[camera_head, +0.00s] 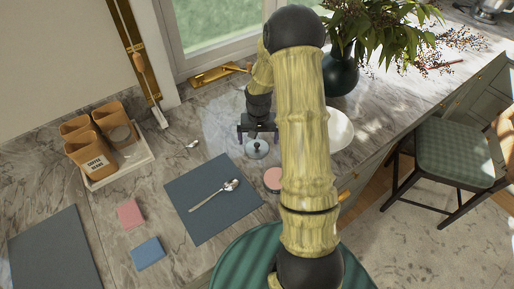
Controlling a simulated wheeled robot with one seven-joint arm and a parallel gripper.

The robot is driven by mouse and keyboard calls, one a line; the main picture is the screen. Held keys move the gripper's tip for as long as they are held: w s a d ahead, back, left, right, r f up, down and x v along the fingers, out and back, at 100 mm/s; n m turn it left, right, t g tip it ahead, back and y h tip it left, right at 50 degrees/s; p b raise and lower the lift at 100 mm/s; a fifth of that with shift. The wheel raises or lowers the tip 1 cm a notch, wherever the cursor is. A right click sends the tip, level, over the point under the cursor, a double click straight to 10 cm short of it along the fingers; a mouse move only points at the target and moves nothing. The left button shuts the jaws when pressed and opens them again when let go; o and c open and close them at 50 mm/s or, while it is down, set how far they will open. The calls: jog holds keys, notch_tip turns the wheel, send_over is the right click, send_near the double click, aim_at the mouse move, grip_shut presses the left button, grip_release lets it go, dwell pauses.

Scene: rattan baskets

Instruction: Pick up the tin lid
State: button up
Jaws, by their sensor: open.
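A small round blue-grey lid with a knob (257,150), which looks like the tin lid, lies on the marble counter near the middle of the view. My gripper (257,138) is just above and behind it, pointing down, with its two fingers apart and nothing seen between them. From this angle I cannot tell how much height separates the fingertips from the knob. A pink round piece (272,178) lies just in front of the lid, partly beside my arm.
A slate mat (213,212) with a spoon (214,195) lies front left of the lid. A white plate (340,129) and dark vase (341,75) stand right, partly behind my arm. A tray (145,157) of canisters (93,157) stands left. Sponges (148,253) lie near the front.

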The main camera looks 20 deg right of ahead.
aim_at(257, 145)
jog(key=shift+w+a+f+p, duration=0.1)
jog(key=shift+w+f+p, duration=0.1)
jog(key=shift+f+p, duration=0.6)
jog(key=shift+w+f+p, duration=0.2)
jog(key=shift+f+p, duration=0.2)
jog(key=shift+f, duration=1.4)
jog(key=c, duration=0.9)
